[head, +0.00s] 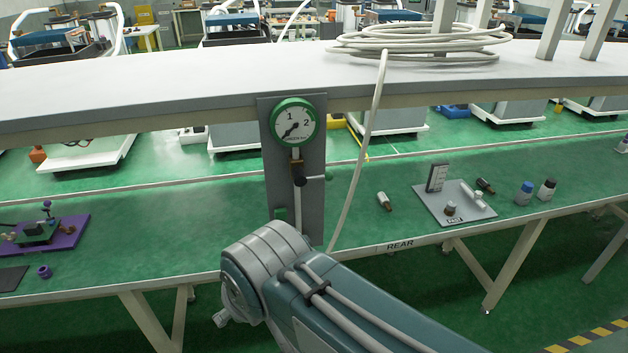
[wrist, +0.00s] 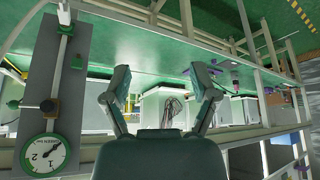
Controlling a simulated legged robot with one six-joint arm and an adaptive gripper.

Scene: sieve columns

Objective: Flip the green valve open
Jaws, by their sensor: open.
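A grey upright panel (head: 309,180) carries a round gauge (head: 294,122) with a green rim, a pipe with a brass fitting below it, and a dark knob. A small green part, apparently the green valve (head: 280,214), is low on the panel, partly hidden by my arm. In the wrist view the panel is upside down at the left, with the gauge (wrist: 43,155) at the bottom and a green part (wrist: 66,29) near the top. My gripper (wrist: 160,75) is open and empty, its fingers wide apart, to the right of the panel and not touching it. The head view does not show the fingers.
A green-topped bench (head: 165,235) runs below a grey shelf (head: 180,80). A white hose (head: 368,140) hangs from a coil on the shelf, right of the panel. A grey plate with small parts (head: 455,215) lies at right, a purple base (head: 70,232) at left.

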